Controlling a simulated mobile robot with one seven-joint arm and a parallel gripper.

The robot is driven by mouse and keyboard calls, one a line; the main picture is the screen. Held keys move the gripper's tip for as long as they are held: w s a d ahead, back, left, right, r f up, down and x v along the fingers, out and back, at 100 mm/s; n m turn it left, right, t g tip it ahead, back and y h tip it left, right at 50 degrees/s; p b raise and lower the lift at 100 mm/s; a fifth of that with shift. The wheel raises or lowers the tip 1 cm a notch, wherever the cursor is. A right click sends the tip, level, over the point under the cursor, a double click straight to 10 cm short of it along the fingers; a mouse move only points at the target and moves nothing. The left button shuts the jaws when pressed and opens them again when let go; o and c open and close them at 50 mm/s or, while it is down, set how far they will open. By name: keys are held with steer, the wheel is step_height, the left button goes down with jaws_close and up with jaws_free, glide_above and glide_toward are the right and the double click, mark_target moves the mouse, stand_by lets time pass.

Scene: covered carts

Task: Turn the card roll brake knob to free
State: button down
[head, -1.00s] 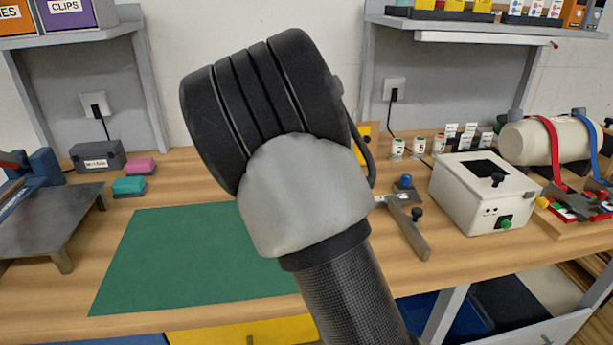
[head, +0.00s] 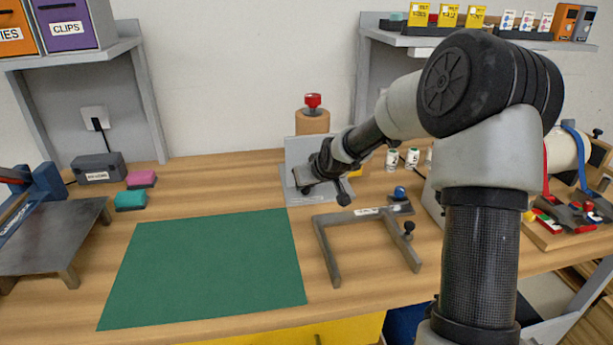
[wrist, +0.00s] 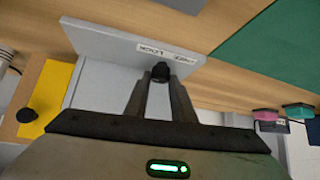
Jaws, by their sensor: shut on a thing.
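The card roll (head: 312,124), a brown cylinder with a red knob on top, stands at the back of the bench behind a grey stand (head: 296,155). In the wrist view, a black brake knob (wrist: 161,71) sits on the grey stand plate (wrist: 110,42). My gripper (wrist: 161,80) is shut on the knob, one finger on each side. It also shows in the head view (head: 304,189) at the stand. The knob's pointer direction cannot be made out.
A green mat (head: 205,270) lies at left with clear space. In the wrist view, a yellow panel (wrist: 48,100) with a black knob is close at left.

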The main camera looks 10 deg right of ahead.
steer(key=n+y+p, duration=0.1)
steer(key=p, duration=0.1)
steer(key=n+y+p, duration=0.1)
steer(key=p, duration=0.1)
steer(key=shift+w+d+r+n+g, duration=0.1)
steer(key=shift+d+r+n+g, duration=0.2)
steer(key=shift+d+r+g, duration=0.1)
steer(key=shift+w+f+n+g+y+p, duration=0.15)
steer(key=shift+n+g+y+p, duration=0.15)
steer(key=shift+n+y+p, duration=0.6)
steer(key=n, duration=0.1)
steer(key=n+g+y+p, duration=0.1)
steer(key=shift+f+n, duration=0.25)
steer(key=shift+n, duration=0.15)
steer(key=shift+w+d+f+n+g+y+b, duration=0.1)
steer(key=shift+n+g+y+b, duration=0.2)
steer(key=shift+n+g, duration=0.4)
steer(key=shift+w+d+n+g+y+b, duration=0.1)
steer(key=shift+n+g+y, duration=0.35)
steer(key=shift+n, duration=0.45)
steer(key=shift+s+n+g, duration=0.1)
steer(key=shift+n+g, duration=0.15)
steer(key=shift+n, duration=0.05)
steer(key=c, duration=1.8)
jaws_free()
steer(key=shift+a, duration=0.1)
